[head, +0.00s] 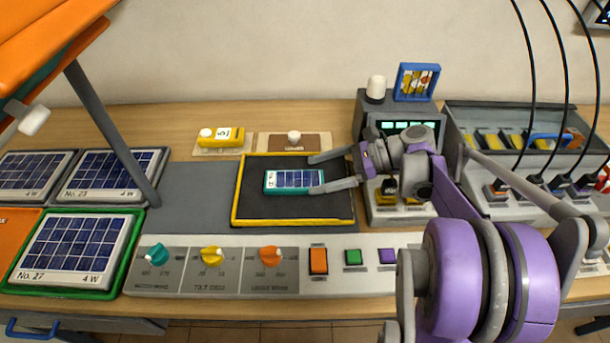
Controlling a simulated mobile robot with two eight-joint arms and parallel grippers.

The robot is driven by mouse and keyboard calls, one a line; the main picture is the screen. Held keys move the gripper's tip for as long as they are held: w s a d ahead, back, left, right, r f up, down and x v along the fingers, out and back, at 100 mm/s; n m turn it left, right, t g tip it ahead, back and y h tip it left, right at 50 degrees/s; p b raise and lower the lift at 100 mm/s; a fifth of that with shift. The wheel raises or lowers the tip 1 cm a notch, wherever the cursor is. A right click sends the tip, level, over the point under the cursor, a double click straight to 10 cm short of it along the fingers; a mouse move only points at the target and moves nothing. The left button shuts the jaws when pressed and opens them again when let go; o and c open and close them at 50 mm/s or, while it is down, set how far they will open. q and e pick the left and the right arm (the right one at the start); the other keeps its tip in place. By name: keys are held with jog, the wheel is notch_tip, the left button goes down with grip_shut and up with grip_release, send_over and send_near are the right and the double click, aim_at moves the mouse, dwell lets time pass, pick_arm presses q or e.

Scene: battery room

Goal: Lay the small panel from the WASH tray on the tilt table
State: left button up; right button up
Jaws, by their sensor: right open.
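The small panel (293,180), with dark blue cells and a teal frame, lies on the black bed of the yellow-rimmed tilt table (245,216). My right gripper (314,174) reaches in from the right, its jaws open at the panel's right end. One finger is beyond the panel's far edge. The other is by its near right corner; I cannot tell whether it touches. My left gripper is out of view. I can read no WASH label on any tray.
Larger panels lie at the left, one in a green tray (118,282) beside an orange tray (18,228). A control strip (333,243) with knobs and buttons runs along the front. A grey post (110,130) and orange hood (45,30) stand at the left.

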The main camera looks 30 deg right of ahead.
jog(key=v, duration=0.7)
jog(key=shift+d+r, duration=0.1)
jog(key=shift+d, duration=0.05)
dwell(0.9)
